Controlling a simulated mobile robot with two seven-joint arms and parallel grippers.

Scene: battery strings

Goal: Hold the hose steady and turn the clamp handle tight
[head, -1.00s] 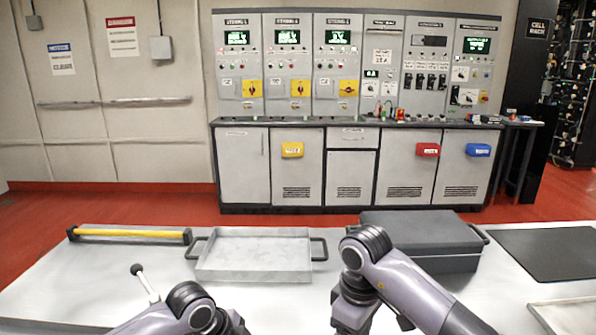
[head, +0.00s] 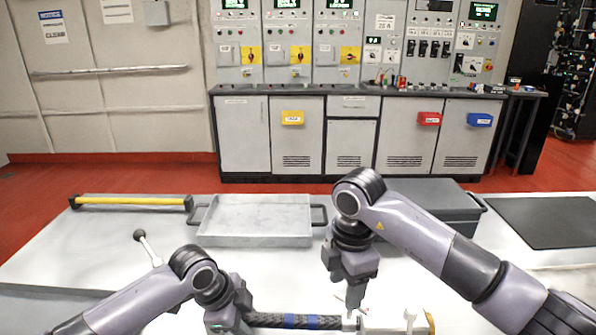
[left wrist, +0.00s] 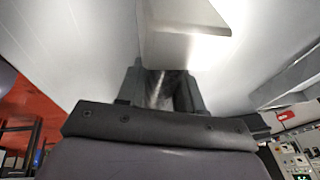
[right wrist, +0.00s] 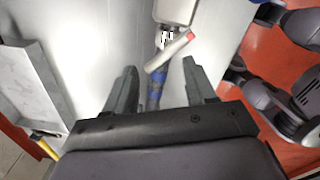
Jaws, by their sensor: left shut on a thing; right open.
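A dark braided hose with blue bands (head: 300,321) lies along the bottom of the head view. My left gripper (head: 232,322) is at its left end and is shut on it; the left wrist view is blurred and shows little of the hose between the fingers (left wrist: 165,88). The clamp (head: 350,323) is at the hose's right end, against a pale fitting (head: 385,324). In the right wrist view the clamp handle (right wrist: 170,52) is a pale bar with a red tip lying slantwise across the hose (right wrist: 156,85). My right gripper (right wrist: 160,78) is open above the hose, short of the handle.
A grey tray (head: 255,243) stands behind on the bench, with a yellow-barred tool (head: 130,202) to its left. A ball-topped lever (head: 148,246) stands at left. A dark grey case (head: 445,203) and black mat (head: 545,222) are at right.

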